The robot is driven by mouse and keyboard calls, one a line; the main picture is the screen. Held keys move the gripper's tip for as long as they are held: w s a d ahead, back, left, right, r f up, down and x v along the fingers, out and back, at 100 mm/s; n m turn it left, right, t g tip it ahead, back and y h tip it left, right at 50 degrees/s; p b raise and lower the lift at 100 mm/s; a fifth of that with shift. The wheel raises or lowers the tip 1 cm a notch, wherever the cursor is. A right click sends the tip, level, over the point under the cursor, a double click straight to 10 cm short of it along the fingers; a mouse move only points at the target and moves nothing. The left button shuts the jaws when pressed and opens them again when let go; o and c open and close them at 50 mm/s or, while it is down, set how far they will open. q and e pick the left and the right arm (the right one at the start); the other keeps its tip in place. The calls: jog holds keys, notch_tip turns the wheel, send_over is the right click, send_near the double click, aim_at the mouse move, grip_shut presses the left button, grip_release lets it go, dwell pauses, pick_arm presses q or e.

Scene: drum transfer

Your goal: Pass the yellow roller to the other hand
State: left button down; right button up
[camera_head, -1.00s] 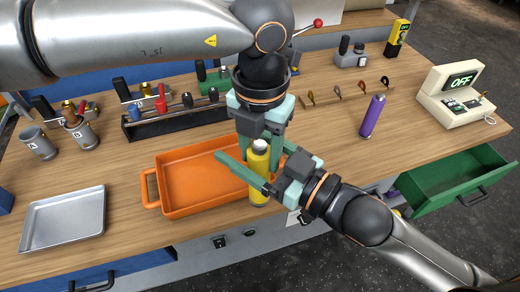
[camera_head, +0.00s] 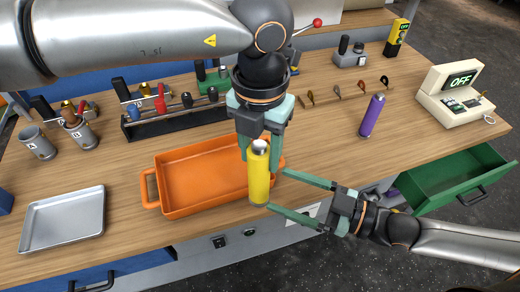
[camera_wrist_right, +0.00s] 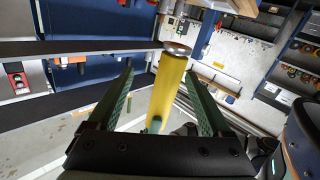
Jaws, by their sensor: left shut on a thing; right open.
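The yellow roller (camera_head: 259,175) is an upright yellow cylinder with a grey cap, in front of the orange tray's right end. My left gripper (camera_head: 260,158) is shut on it from above and behind; its far finger contact is partly hidden by the roller. My right gripper (camera_head: 277,190) is open and empty, to the right of the roller and lower, its fingertips pointing left at the roller's lower half. In the right wrist view the roller (camera_wrist_right: 167,88) shows in the gap between the open fingers (camera_wrist_right: 160,73); I cannot tell if they touch it.
The orange tray (camera_head: 148,190) lies just behind and left of the roller. A purple cylinder (camera_head: 372,116) stands on the bench to the right. A green drawer (camera_head: 455,190) hangs open at the right. A metal tray (camera_head: 62,220) lies at the left.

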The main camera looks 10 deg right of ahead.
jog(key=s+d+f+m+h, duration=0.2)
jog(key=f+m+h, duration=0.3)
jog(key=f, duration=0.8)
jog(key=s+d+f+m+g+h, duration=0.1)
jog(key=s+f+m+h, duration=0.2)
jog(key=f, duration=0.9)
jog(key=m+h, duration=0.2)
jog(key=h, duration=0.1)
jog(key=shift+s+d+f+g+h, duration=0.2)
jog(key=shift+d+f+g+h, duration=0.1)
jog(key=shift+d+f, duration=0.05)
